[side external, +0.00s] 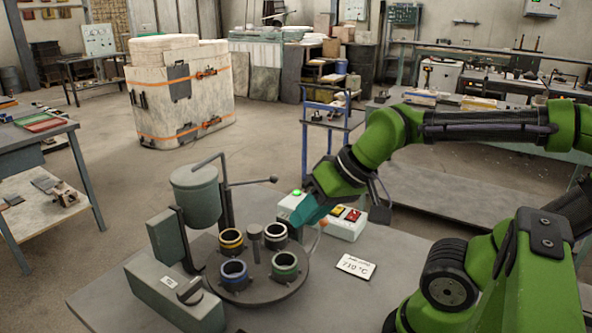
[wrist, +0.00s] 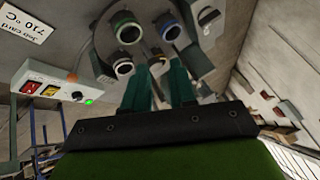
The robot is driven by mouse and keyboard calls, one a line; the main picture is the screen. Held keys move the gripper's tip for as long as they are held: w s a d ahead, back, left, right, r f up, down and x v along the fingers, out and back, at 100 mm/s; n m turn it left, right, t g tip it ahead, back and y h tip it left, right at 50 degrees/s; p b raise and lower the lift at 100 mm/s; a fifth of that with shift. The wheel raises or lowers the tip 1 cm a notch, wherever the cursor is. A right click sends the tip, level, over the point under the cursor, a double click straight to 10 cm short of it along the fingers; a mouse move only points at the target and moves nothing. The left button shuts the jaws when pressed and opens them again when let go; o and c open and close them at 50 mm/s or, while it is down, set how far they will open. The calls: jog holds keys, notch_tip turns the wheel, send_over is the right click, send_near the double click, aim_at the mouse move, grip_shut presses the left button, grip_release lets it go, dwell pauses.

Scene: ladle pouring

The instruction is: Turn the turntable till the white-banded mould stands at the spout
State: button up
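In the side view the dark round turntable (side external: 262,291) carries several ring-topped moulds around a short centre post (side external: 255,243). The white-banded mould (side external: 275,238) stands at the back right, on the side toward my gripper. The yellow-banded mould (side external: 231,243) is back left, the blue-banded one (side external: 234,274) front left, the green-banded one (side external: 284,268) front right. A grey-green pouring vessel (side external: 195,197) hangs behind left; I cannot make out its spout. My gripper (side external: 299,220) is near the turntable's back right edge. In the wrist view its teal fingers (wrist: 158,82) are apart, with nothing held.
A white control box (side external: 345,222) with coloured buttons and a lit green lamp sits behind right. A card reading 710 °C (side external: 356,267) lies right of the turntable. A grey-green housing (side external: 172,295) stands at front left. The tabletop (side external: 405,250) near the card is clear.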

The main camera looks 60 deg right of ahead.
jog(key=o, duration=0.6)
jog(key=w+n, duration=0.1)
jog(key=w, duration=0.1)
jog(key=w+r+g, duration=0.1)
jog(key=w, duration=0.1)
jog(key=w+r+n+g, duration=0.1)
jog(key=w, duration=0.2)
jog(key=shift+d+n+h, duration=0.3)
jog(key=shift+d, duration=0.05)
jog(key=shift+o, duration=0.2)
notch_tip(320, 180, up, 5)
jog(key=n+g+h, duration=0.1)
jog(key=n+g, duration=0.4)
jog(key=n, duration=0.5)
send_over(254, 228)
notch_tip(254, 228, down, 17)
jog(key=shift+r, duration=0.1)
jog(key=shift+c, duration=0.4)
grip_shut()
